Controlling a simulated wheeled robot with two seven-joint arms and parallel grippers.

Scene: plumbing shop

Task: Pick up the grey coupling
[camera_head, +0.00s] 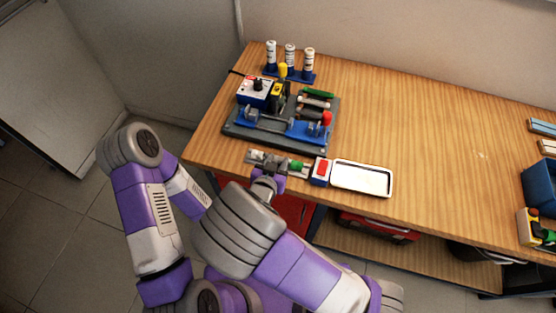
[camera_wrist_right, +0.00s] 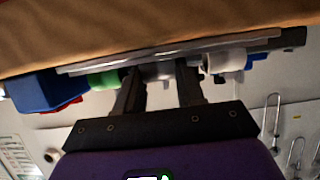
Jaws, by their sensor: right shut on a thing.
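A grey coupling (camera_wrist_right: 158,71) sits between the fingers of my right gripper (camera_wrist_right: 158,92) in the right wrist view. In the head view my right gripper (camera_head: 266,181) is at the front edge of the bench, at a small grey rack (camera_head: 303,173). It is shut on the coupling, which it mostly hides there. A green piece (camera_head: 296,164) and a white piece (camera_head: 257,155) lie on either side of it; they also show in the wrist view as the green piece (camera_wrist_right: 106,80) and white piece (camera_wrist_right: 226,60). I cannot tell whether the coupling is lifted clear. My left gripper is not in view.
Behind is a dark fixture board (camera_head: 243,136) with tools, and several white bottles (camera_head: 290,56). A blue bin (camera_head: 540,184) is far right. The bench middle (camera_head: 430,150) is clear.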

